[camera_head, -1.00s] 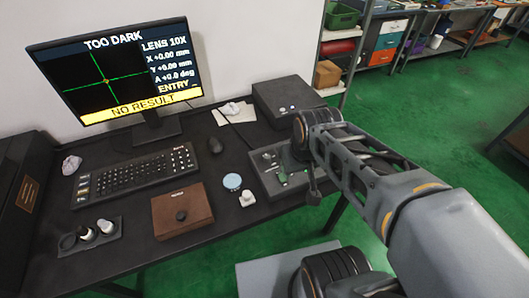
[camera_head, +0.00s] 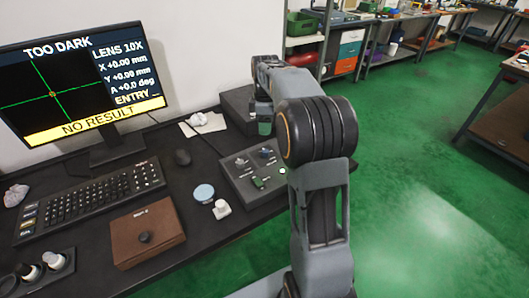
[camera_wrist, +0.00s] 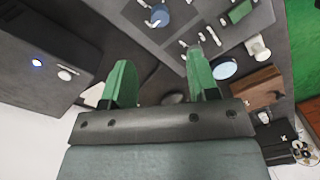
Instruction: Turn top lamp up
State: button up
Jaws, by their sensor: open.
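The control panel (camera_head: 233,183) lies at the right end of the dark desk, with small knobs and a green part (camera_head: 260,182) on top. In the wrist view the panel (camera_wrist: 215,45) fills the upper middle, showing a round blue knob (camera_wrist: 160,16), pale levers and the green part (camera_wrist: 240,11). I cannot tell which control is the top lamp. My gripper (camera_head: 265,127) is above the panel's far edge; its green fingers (camera_wrist: 160,82) are apart with nothing between them. The monitor (camera_head: 82,132) reads "TOO DARK" and "NO RESULT".
A dark box (camera_head: 238,108) stands behind the panel; its blue light shows in the wrist view. A pale blue disc (camera_head: 204,193), a white piece (camera_head: 221,209), a brown box (camera_head: 145,238), a mouse (camera_head: 182,157) and a keyboard (camera_head: 85,200) lie left of it.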

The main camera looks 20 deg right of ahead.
aim_at(265, 150)
notch_tip(265, 150, down, 11)
jog(key=shift+s+a+f+b, duration=0.1)
jog(key=shift+s+b, duration=0.05)
jog(key=shift+b, duration=0.85)
jog(key=c, duration=0.9)
